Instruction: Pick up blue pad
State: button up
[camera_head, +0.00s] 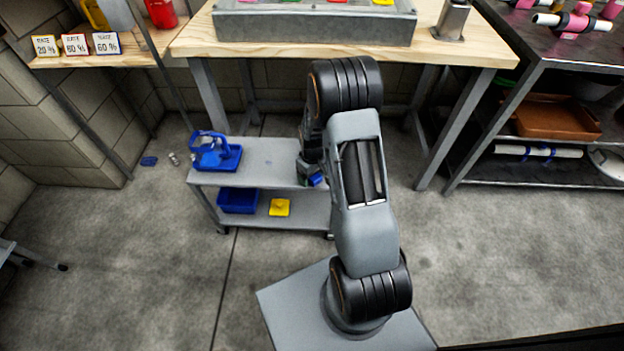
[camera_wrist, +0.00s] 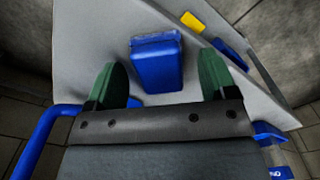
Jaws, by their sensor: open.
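The blue pad (camera_wrist: 156,64), a small block-like piece, lies on the grey top of the cart (camera_wrist: 95,30). In the wrist view it sits between and just beyond my two green fingertips, with a gap on each side. My gripper (camera_wrist: 163,65) is open and empty, pointing down at the pad. In the head view my arm reaches over the right end of the cart (camera_head: 262,155). My gripper (camera_head: 311,172) is mostly hidden there by my own arm, and a bit of blue shows beside it.
A blue carrier with a handle (camera_head: 214,153) stands on the cart's left end. The lower shelf holds a blue bin (camera_head: 238,201) and a yellow pad (camera_head: 279,207). A wooden workbench (camera_head: 450,52) stands behind.

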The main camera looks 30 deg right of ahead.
jog(key=shift+f, duration=0.2)
jog(key=c, duration=1.1)
jog(key=shift+o, duration=0.2)
jog(key=shift+r, duration=0.1)
notch_tip(320, 180, up, 4)
jog(key=shift+a+f+p, duration=0.1)
jog(key=shift+f+p, duration=0.05)
jog(key=shift+p, duration=0.65)
jog(key=s+a+r+p, duration=0.4)
jog(key=s+a+r, duration=0.5)
jog(key=a, duration=0.1)
jog(key=shift+s, duration=0.25)
